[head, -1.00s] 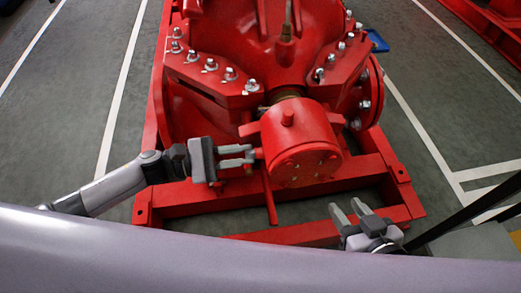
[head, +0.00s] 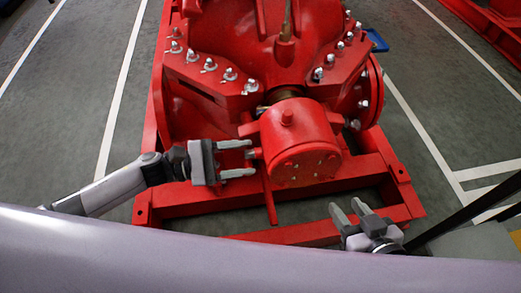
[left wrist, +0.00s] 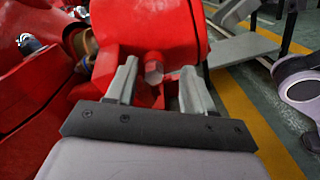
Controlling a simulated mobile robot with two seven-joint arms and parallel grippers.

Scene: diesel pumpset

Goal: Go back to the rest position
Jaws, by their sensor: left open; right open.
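My left gripper (head: 238,159) is open beside the left side of the red bearing housing (head: 299,140) of the pump. A small red plug (head: 254,154) on that side sits just off the gap between its fingertips. In the left wrist view the open fingers (left wrist: 157,85) stand on either side of the plug (left wrist: 154,68), with the housing (left wrist: 155,30) behind. I cannot tell whether a finger touches it. My right gripper (head: 352,210) is open and empty, low in front of the red base frame (head: 300,232).
The red pump casing (head: 205,80) with several studs and nuts fills the middle. A flange (head: 369,92) juts out at its right. Grey floor with white lines (head: 124,90) is clear at the left. A blue object (head: 377,40) lies behind the flange.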

